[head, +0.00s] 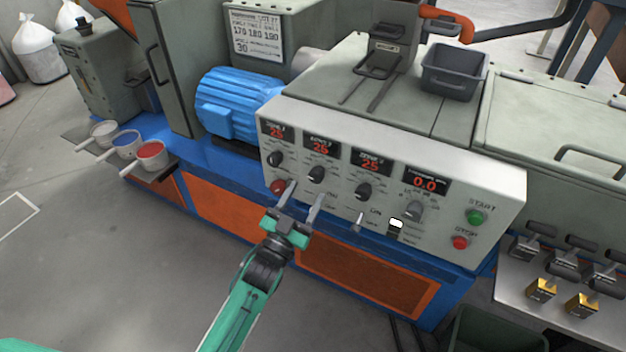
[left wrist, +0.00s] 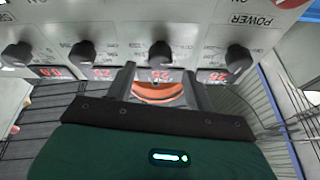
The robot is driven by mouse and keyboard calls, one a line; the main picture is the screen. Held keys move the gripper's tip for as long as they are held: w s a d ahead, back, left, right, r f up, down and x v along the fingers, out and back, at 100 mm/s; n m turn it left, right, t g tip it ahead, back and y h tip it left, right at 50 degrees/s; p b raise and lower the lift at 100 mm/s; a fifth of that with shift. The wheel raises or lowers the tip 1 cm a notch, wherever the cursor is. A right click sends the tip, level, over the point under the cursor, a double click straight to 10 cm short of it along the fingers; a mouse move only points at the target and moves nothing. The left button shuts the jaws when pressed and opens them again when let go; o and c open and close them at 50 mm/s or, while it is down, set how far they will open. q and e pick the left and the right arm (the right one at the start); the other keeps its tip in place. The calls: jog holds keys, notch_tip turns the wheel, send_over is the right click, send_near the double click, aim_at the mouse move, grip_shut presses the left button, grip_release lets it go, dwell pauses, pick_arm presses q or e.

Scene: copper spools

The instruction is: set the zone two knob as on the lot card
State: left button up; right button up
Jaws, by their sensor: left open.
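The zone two knob (head: 316,174) is a dark round knob below the second red display (head: 321,148), which reads 25, on the pale control panel. The lot card (head: 257,34) stands behind and shows 170 180 190, with 30 below. My left gripper (head: 304,198) is open and empty, its fingers pointing at the panel just below this knob. In the left wrist view, which is upside down, the zone two knob (left wrist: 160,55) shows between and beyond the spread fingertips (left wrist: 160,72). No contact is visible. My right gripper is out of view.
The zone one knob (head: 274,159) and zone three knob (head: 363,192) flank it closely. A red knob or button (head: 278,186) sits near the left finger. A lever switch (head: 357,221), green start button (head: 475,217) and red stop button (head: 460,242) lie right. Open floor is in front.

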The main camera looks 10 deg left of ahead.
aim_at(314, 180)
pick_arm(q)
jog(key=shift+x, duration=2.4)
jog(key=c, duration=1)
